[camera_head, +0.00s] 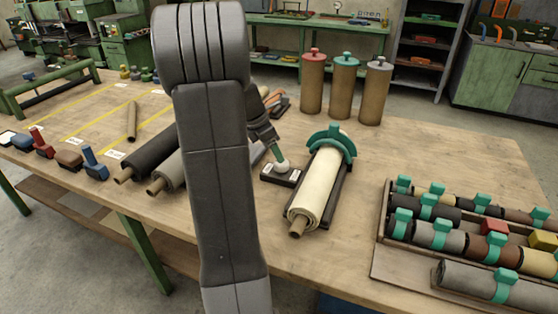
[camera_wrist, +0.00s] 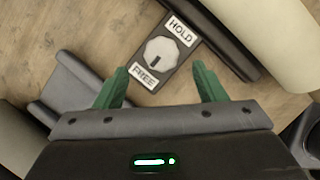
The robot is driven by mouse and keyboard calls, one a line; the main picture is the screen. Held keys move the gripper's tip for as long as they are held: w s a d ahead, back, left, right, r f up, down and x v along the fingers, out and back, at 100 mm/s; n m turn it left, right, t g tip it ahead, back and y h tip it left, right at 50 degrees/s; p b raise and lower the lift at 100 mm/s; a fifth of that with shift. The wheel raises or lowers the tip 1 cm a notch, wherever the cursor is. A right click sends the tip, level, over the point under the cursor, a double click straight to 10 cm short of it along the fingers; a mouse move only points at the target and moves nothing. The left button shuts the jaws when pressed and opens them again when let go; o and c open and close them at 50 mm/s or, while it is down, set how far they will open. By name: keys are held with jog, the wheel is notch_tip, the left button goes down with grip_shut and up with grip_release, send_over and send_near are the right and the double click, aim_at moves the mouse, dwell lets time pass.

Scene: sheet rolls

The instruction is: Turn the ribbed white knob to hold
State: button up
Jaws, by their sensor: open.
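The ribbed white knob (camera_wrist: 161,49) sits on a dark plate between a HOLD label (camera_wrist: 180,31) and a FREE label (camera_wrist: 145,76). Its dark pointer mark is on the side towards FREE. In the head view the knob (camera_head: 282,167) is on the small dark base beside the cream roll. My gripper (camera_wrist: 159,67) is open, with its green fingers apart on either side of the knob's lower side and nothing between them in its grip. In the head view my arm hides most of the gripper, and one green finger shows just above the knob.
The cream roll (camera_head: 318,187) lies in a dark cradle under a teal arch (camera_head: 332,141), right of the knob. Dark and grey rolls (camera_head: 152,154) lie to the left. Upright brown rolls (camera_head: 345,88) stand behind. A crate of clipped rolls (camera_head: 380,243) is at the right.

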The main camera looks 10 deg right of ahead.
aim_at(282, 167)
jog(key=x, duration=0.5)
jog(key=shift+f, duration=0.2)
jog(key=c, duration=1)
jog(key=shift+o, duration=0.2)
jog(key=shift+r, duration=0.1)
